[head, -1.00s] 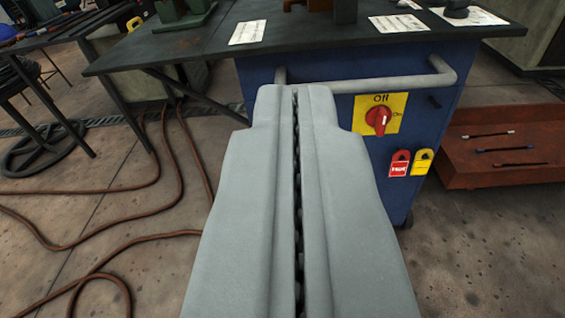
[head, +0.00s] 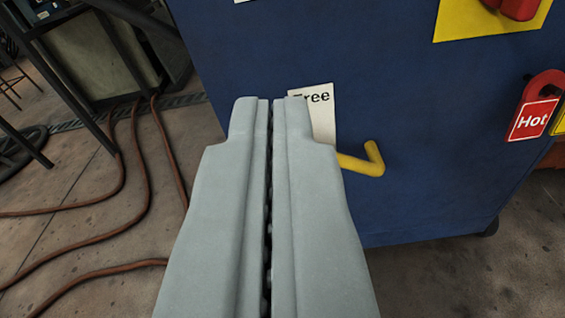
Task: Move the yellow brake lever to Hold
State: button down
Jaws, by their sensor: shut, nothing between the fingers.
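The yellow brake lever (head: 361,160) sticks out from the blue cabinet side (head: 350,60), just right of my gripper's fingers. Its bent end points up and to the right; its inner end is hidden behind my gripper. A white label reading "Free" (head: 323,112) is on the cabinet above the lever, partly covered by my right finger. No Hold label shows. My gripper (head: 272,102) is shut and empty, pointing at the cabinet left of the lever's visible part. I cannot tell whether it touches the lever.
A yellow plate with a red knob (head: 512,8) is at the upper right. A red "Hot" tag (head: 537,108) hangs at the right, with a yellow tag beside it. Brown hoses (head: 130,190) lie on the floor at the left. Dark table legs stand at the upper left.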

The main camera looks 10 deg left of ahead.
jog(key=w+a+f, duration=0.1)
jog(key=w+f, duration=0.8)
jog(key=w, duration=0.3)
jog(key=shift+a, duration=0.2)
jog(key=shift+w+a, duration=0.1)
dwell(0.4)
jog(key=a+f+n+h, duration=0.1)
jog(key=a+f+n, duration=0.2)
jog(key=f+n, duration=0.8)
jog(key=shift+f, duration=2.7)
